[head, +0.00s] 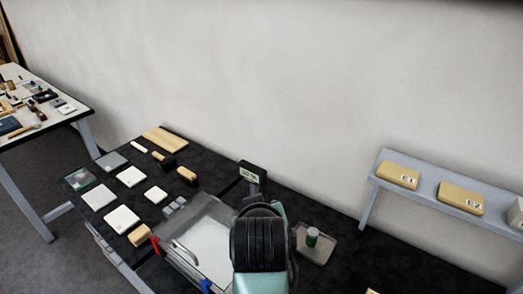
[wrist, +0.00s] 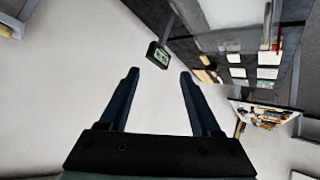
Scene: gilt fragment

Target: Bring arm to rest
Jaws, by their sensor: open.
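My arm (head: 262,245) rises at the bottom middle of the head view, in front of the black worktable. Its dark joint covers part of a clear-sided tray. My gripper (wrist: 158,75) shows in the wrist view with its two dark fingers apart and nothing between them. Behind the fingers is mostly bare pale wall. A small dark display box (wrist: 158,55) with a lit face appears beyond the fingertips, apart from them. The fingers cannot be made out in the head view.
A grey shelf (head: 425,188) with labelled tan blocks stands right. Another cluttered table (head: 75,112) stands left.

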